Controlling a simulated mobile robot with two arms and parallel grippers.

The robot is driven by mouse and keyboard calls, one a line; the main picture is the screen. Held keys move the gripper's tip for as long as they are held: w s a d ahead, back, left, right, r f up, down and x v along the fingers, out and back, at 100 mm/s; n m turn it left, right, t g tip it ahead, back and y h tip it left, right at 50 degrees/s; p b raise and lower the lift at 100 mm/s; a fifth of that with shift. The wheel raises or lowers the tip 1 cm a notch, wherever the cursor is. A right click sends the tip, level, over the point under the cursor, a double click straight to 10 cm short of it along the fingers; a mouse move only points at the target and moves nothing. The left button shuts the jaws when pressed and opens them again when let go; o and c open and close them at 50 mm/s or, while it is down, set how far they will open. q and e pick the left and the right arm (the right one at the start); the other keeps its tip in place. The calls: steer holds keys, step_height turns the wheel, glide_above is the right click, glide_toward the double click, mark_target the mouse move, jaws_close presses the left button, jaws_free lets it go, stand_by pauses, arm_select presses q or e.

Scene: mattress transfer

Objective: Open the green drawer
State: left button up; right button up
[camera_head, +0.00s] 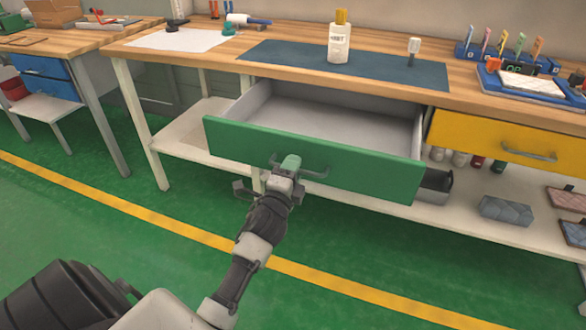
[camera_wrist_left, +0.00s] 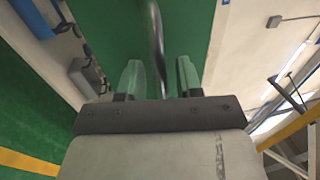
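The green drawer (camera_head: 345,165) under the workbench stands pulled out, and its grey inside shows empty. Its handle (camera_head: 315,174) is a metal bar on the green front. My left gripper (camera_head: 287,163) is at the left part of this handle. In the left wrist view the handle (camera_wrist_left: 157,45) runs between the two greenish fingers of my left gripper (camera_wrist_left: 160,78). Gaps show on both sides of the bar, so the fingers are open around it. The green front (camera_wrist_left: 110,30) fills the space ahead of the fingers. My right gripper is not in view.
The wooden workbench (camera_head: 438,95) carries a blue mat (camera_head: 290,55), a white bottle (camera_head: 339,42) and tools. A closed yellow drawer (camera_head: 480,135) is right of the green one. A lower shelf (camera_head: 465,215) holds several items. The green floor (camera_head: 120,235) in front is clear.

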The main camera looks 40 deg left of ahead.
arm_select(q)
steer(key=v, duration=1)
steer(key=shift+s, duration=0.4)
steer(key=shift+d, duration=0.1)
